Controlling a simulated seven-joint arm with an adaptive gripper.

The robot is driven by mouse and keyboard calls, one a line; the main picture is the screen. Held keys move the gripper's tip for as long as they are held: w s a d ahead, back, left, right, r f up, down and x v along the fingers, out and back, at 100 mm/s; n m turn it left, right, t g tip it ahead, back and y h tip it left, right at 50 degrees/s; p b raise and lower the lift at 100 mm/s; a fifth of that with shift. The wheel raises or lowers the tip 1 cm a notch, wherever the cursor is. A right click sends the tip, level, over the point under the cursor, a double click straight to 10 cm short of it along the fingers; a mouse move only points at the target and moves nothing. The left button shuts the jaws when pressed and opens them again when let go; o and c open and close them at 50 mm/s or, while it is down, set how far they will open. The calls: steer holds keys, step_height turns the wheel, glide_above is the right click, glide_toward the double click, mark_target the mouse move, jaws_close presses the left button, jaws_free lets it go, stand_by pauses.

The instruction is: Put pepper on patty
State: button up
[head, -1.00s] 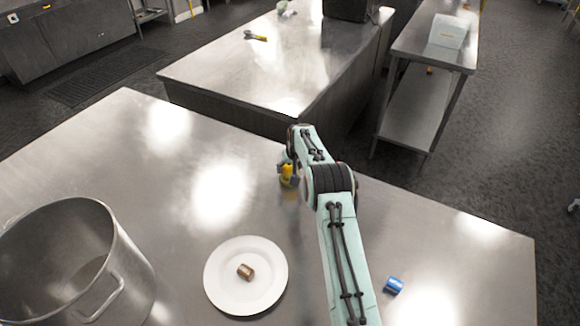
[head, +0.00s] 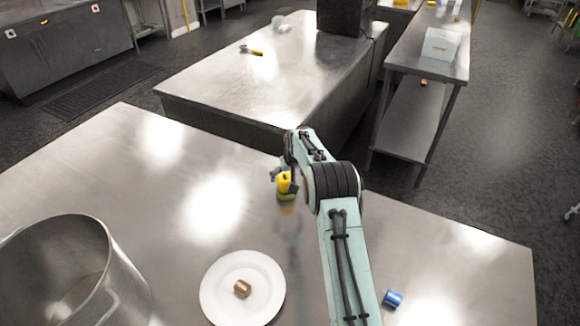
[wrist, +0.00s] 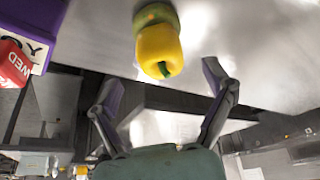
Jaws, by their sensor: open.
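The yellow pepper (head: 284,183) stands on the metal table, partly hidden by my gripper (head: 283,175). In the wrist view the pepper (wrist: 158,50) has its green stem toward the camera. An olive-green part shows at its far end, and I cannot tell if that is its base or a reflection. My gripper (wrist: 165,74) is open and empty, with its fingers spread and the pepper just beyond the tips. A small brown cylinder (head: 242,288), perhaps the patty, lies on the white plate (head: 217,292) at the front.
A large metal pot (head: 75,270) stands at the front left. A small blue can-like object (head: 393,298) lies right of my arm. The table left of the pepper is clear. Another counter (head: 250,85) stands behind, across a gap.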

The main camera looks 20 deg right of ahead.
steer(key=s+a+r+g, duration=0.1)
steer(key=s+a+r, duration=0.3)
steer(key=s+r, duration=0.9)
steer(key=s+a+r+g, duration=0.1)
steer(key=s+a, duration=0.1)
steer(key=s, duration=0.9)
steer(key=s+a+r+g, duration=0.1)
steer(key=s+a, duration=0.1)
steer(key=s, duration=0.9)
steer(key=s+a+r+n+g, duration=0.1)
steer(key=s+a, duration=0.1)
steer(key=s, duration=0.9)
steer(key=shift+g+y, duration=0.4)
steer(key=shift+r, duration=0.1)
